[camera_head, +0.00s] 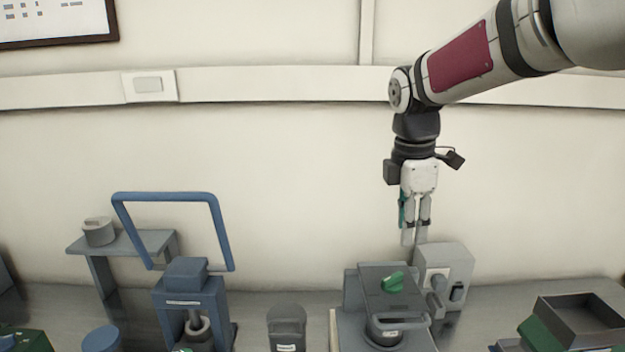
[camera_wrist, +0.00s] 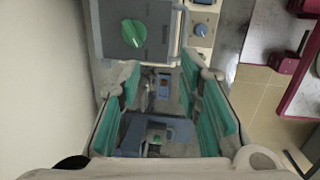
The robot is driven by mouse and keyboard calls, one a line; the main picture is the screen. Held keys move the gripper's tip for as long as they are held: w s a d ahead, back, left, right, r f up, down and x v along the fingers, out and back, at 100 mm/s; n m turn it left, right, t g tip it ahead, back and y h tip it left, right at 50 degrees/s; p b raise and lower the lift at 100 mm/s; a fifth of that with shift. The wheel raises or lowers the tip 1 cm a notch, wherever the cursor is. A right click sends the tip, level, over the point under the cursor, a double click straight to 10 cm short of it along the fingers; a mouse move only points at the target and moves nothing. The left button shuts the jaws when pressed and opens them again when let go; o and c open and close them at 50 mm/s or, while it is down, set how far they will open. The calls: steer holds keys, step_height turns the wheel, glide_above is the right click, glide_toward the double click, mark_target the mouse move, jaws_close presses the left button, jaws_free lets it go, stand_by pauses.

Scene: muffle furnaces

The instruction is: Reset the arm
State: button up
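My gripper (camera_head: 414,238) points down in front of the wall, at the end of my arm, above the bench equipment. In the wrist view its two fingers with green pads stand wide apart, and the gripper (camera_wrist: 160,85) shows nothing held between them. A similar grey box with a green knob (camera_wrist: 134,33) shows at the top of the wrist view.
A blue-handled press (camera_head: 190,305), a small grey stand (camera_head: 120,243) and a pale control box (camera_head: 445,265) stand on the bench. An open dark tray (camera_head: 580,318) is at right. Dark red furniture (camera_wrist: 300,70) shows in the wrist view. The wall is close behind.

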steer(key=s+m+t+y, duration=0.1)
steer(key=s+m+t, duration=0.3)
steer(key=s+m, duration=1.4)
steer(key=shift+s+d+r+m, duration=0.3)
steer(key=shift+s+d, duration=0.1)
steer(key=shift+s, duration=3.1)
